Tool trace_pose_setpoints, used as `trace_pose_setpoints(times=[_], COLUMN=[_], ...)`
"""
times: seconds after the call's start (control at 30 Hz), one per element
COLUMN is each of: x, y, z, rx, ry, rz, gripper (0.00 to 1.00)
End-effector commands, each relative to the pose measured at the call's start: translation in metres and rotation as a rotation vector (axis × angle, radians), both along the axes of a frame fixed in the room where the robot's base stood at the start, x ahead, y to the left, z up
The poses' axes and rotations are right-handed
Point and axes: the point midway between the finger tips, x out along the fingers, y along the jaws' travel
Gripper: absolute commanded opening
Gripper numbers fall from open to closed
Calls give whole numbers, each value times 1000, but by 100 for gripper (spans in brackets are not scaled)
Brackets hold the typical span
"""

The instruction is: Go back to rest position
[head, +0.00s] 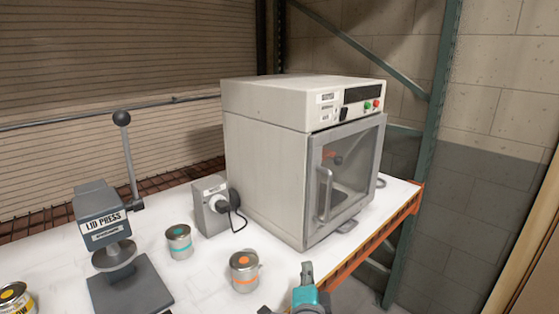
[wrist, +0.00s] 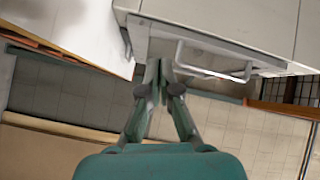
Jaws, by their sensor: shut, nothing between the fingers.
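My gripper shows in the wrist view (wrist: 160,68), with its two fingers together and nothing between them. Beyond its fingertips in that view is the front of the white machine (wrist: 215,20) with its bar handle (wrist: 215,72). In the head view part of my gripper (head: 307,273) shows at the bottom, in front of the table's right edge. The white machine (head: 265,150) stands on the table with its glass door (head: 345,180) closed or nearly so. Whether the fingertips touch the machine cannot be told.
The white table (head: 210,275) holds a lid press (head: 100,215), a teal-marked can (head: 179,243), an orange-marked can (head: 244,272), a yellow-marked can (head: 14,298) and a grey box with a plug (head: 210,208). A green rack post (head: 425,150) stands at the right. Floor shows below my gripper.

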Motion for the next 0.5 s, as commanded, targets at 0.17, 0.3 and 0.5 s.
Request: trace_pose_setpoints(times=[0.17, 0.3, 0.5], x=[-47, -87, -151], y=[-19, -32, -49], z=[-62, -100, -143], rx=[-172, -299, -468], ry=[56, 90, 127], rz=[58, 106, 167], gripper=[0, 0, 0])
